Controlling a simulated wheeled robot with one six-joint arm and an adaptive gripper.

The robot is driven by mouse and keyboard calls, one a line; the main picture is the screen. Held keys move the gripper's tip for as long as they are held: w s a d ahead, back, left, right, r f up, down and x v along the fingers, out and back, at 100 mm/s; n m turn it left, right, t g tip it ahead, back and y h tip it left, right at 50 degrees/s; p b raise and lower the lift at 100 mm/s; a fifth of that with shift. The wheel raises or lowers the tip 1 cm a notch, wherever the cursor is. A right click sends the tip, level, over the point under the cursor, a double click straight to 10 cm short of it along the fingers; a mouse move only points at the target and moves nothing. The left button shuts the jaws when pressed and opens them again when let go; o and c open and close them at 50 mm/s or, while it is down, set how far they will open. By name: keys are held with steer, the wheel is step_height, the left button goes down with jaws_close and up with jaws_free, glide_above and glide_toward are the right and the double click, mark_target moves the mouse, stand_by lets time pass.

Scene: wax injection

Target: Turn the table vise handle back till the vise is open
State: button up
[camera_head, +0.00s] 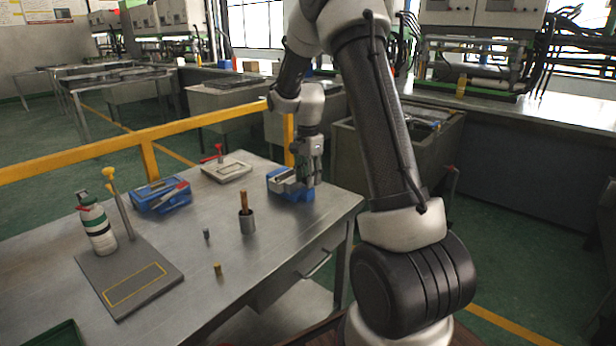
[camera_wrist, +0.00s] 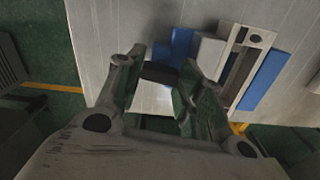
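The table vise (camera_head: 292,188) has a blue body and grey metal jaws and stands near the table's right edge. In the wrist view its blue body (camera_wrist: 265,80) and grey jaw parts (camera_wrist: 208,54) lie up and to the right of the fingers. My gripper (camera_head: 311,181) points down at the vise's right end. In the wrist view my gripper (camera_wrist: 162,78) has its two fingers well apart, with bare table showing between them. A dark piece beside the vise shows between the fingertips; I cannot tell whether it is the handle. The handle is not clearly visible.
On the metal table (camera_head: 185,250) stand a cup with a wooden-handled tool (camera_head: 247,220), a blue tray (camera_head: 162,194), a red-handled clamp plate (camera_head: 226,170), a bottle (camera_head: 96,225) and small pegs. A yellow rail (camera_head: 90,155) runs behind the table.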

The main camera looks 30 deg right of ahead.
steer(key=shift+n, duration=0.3)
steer(key=shift+c, duration=0.4)
steer(key=n, duration=1.9)
stand_by(0.3)
steer(key=o, duration=1)
